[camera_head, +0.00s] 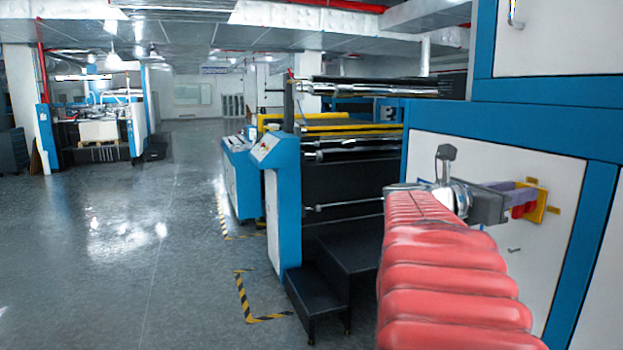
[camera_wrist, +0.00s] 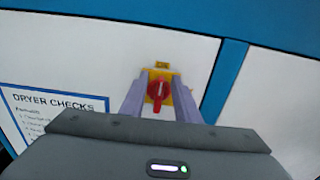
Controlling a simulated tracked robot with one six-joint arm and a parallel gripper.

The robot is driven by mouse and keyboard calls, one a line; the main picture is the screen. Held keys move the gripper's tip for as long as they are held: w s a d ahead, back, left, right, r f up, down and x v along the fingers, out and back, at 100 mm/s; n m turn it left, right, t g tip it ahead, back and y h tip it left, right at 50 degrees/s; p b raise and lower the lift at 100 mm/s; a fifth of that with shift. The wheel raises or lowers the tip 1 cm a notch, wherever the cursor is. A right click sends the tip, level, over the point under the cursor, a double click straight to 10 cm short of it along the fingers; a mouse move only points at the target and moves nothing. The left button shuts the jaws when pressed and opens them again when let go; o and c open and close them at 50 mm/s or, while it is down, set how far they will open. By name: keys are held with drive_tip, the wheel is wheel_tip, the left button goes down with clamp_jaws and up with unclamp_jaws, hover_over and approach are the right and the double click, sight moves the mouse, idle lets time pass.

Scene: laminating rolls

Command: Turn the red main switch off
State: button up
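The red main switch (camera_wrist: 158,90) is a rotary knob on a yellow plate (camera_wrist: 152,106), mounted on a white panel. Its grip stands roughly upright in the wrist view, below a small yellow label (camera_wrist: 162,65) whose text is too small to read surely. My gripper (camera_wrist: 160,88) faces it with its two purple fingers apart, one on each side of the knob. A gap shows between each finger and the knob. In the head view my gripper (camera_head: 522,197) is at the yellow plate (camera_head: 540,203), and the red knob (camera_head: 523,210) is partly hidden by the fingers.
A notice headed "DRYER CHECKS" (camera_wrist: 55,110) is on the panel at left in the wrist view. Blue frame bars (camera_head: 583,225) border the white panel. A roller machine (camera_head: 350,150) with dark steps (camera_head: 325,285) stands left of my arm. Open floor (camera_head: 110,240) lies further left.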

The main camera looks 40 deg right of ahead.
drive_tip(key=shift+c, duration=0.6)
clamp_jaws()
drive_tip(key=shift+m, duration=0.4)
